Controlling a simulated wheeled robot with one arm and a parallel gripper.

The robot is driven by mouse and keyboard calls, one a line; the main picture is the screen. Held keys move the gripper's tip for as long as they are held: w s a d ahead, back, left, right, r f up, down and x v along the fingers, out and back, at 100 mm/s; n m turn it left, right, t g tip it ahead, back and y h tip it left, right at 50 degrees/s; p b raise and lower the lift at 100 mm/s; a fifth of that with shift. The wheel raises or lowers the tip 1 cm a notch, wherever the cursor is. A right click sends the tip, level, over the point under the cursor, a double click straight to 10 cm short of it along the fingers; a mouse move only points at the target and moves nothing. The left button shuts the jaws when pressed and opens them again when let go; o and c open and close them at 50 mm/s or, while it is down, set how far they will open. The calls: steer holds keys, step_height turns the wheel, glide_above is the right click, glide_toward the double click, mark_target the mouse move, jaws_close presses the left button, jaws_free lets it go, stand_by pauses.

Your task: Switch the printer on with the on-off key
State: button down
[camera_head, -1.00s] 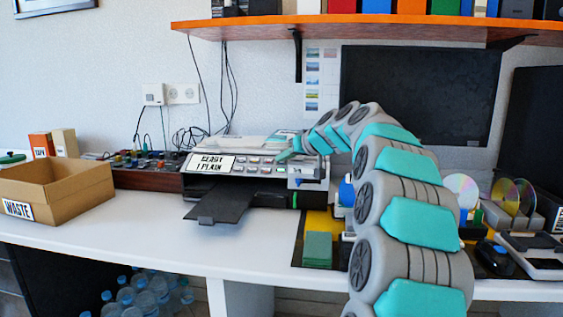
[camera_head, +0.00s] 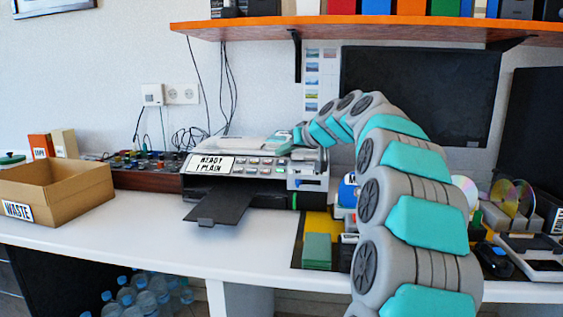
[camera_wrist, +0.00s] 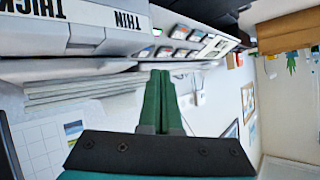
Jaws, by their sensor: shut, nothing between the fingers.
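The printer (camera_head: 250,198) stands on the white desk, its dark tray out in front. A row of keys (camera_head: 258,167) runs right of the display; I cannot tell which is the on-off key. A green mark (camera_head: 294,201) shows on its front right. In the wrist view, my gripper (camera_wrist: 160,76) has its green fingers together with nothing between them. The fingertips are near the printer's key panel (camera_wrist: 190,40), and contact cannot be judged. Labels "THICK" and "THIN" (camera_wrist: 126,20) show at upper left.
The desk (camera_head: 150,235) has free room in front of the printer. An open "WASTE" box (camera_head: 60,203) stands at left. Discs (camera_head: 510,196) stand in a rack at right. An orange shelf (camera_head: 380,28) runs above, and a dark monitor (camera_head: 415,90) stands behind my arm.

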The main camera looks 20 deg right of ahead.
steer(key=r, duration=0.2)
steer(key=s+a+r, duration=0.1)
steer(key=shift+s+p, duration=0.1)
steer(key=shift+p, duration=0.25)
steer(key=shift+s+f, duration=0.1)
